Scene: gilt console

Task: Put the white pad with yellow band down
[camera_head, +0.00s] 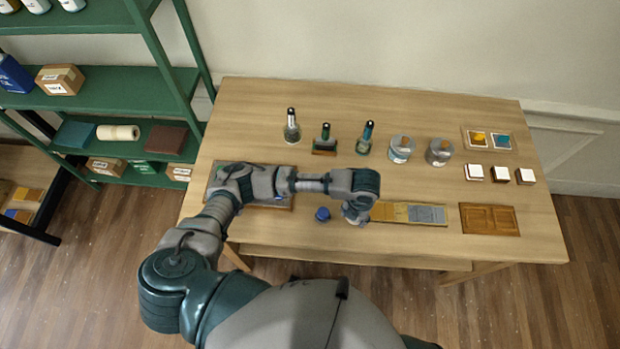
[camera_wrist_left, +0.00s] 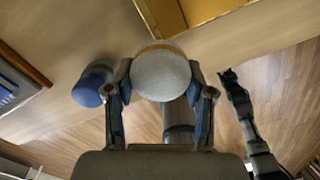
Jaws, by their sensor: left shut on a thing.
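The white pad with yellow band (camera_wrist_left: 162,76) shows in the left wrist view as a round, pale, textured face with a yellow-brown band along its far edge. My left gripper (camera_wrist_left: 160,88) is shut on it, one finger on each side. In the head view, my left gripper (camera_head: 355,213) is over the front middle of the table (camera_head: 400,252), and my wrist mostly hides the pad there. Whether the pad touches the tabletop is unclear. My right gripper is not in view.
A blue round pad (camera_head: 322,214) stands just left of my gripper. A yellow and grey panel (camera_head: 408,213) lies just right, then a brown wooden panel (camera_head: 489,219). Bottles (camera_head: 291,128) and tins (camera_head: 401,149) stand farther back. The table's front strip is bare.

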